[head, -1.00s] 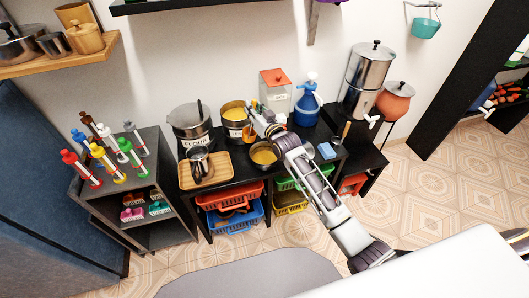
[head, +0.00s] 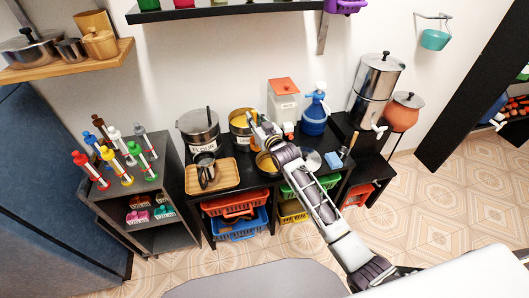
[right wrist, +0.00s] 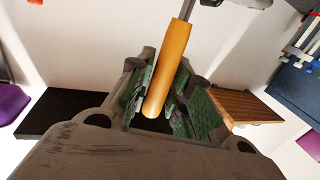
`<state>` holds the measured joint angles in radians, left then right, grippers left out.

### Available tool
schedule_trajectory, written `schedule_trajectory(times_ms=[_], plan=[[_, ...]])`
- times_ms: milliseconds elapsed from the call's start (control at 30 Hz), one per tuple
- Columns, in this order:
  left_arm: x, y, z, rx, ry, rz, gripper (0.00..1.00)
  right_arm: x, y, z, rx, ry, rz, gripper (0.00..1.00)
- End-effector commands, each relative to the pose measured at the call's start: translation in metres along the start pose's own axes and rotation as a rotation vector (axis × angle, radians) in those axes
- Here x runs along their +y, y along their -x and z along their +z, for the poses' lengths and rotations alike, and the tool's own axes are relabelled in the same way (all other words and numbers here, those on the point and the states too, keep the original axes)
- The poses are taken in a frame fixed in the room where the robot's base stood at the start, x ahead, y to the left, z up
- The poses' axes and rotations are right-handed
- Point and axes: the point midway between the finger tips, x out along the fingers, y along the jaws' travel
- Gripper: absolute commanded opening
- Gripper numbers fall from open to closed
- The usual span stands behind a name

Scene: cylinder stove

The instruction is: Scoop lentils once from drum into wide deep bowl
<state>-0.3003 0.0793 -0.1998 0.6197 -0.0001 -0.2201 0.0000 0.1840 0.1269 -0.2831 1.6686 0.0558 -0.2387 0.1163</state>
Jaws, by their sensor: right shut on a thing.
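The drum (head: 238,134) stands on the black table with a yellow fill showing at its open top. A wide bowl (head: 263,166) with yellow inside stands in front of it, partly hidden by my right arm. My right gripper (head: 256,121) is at the drum's right rim. In the right wrist view its padded fingers (right wrist: 168,100) are shut on the orange-brown wooden handle (right wrist: 171,65) of a scooping tool with a metal shaft. The tool's far end is out of that view, and I cannot tell whether it holds lentils. My left gripper is not in view.
A flour pot (head: 199,128) and a wooden tray (head: 224,174) with a metal jug (head: 205,167) stand left of the drum. A red-lidded container (head: 283,103) and a blue bottle (head: 314,115) stand behind right. A shelf (head: 230,9) hangs above.

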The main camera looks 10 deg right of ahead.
Motion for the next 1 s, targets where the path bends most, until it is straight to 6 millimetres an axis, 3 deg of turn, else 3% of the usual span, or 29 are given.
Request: schedule_trajectory(times_ms=[633,1000], plan=[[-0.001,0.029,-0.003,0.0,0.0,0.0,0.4,0.0,0.0,-0.03,0.001,0.0,0.0,0.0],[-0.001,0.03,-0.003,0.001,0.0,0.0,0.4,0.0,0.0,-0.031,0.001,0.0,0.0,0.0]])
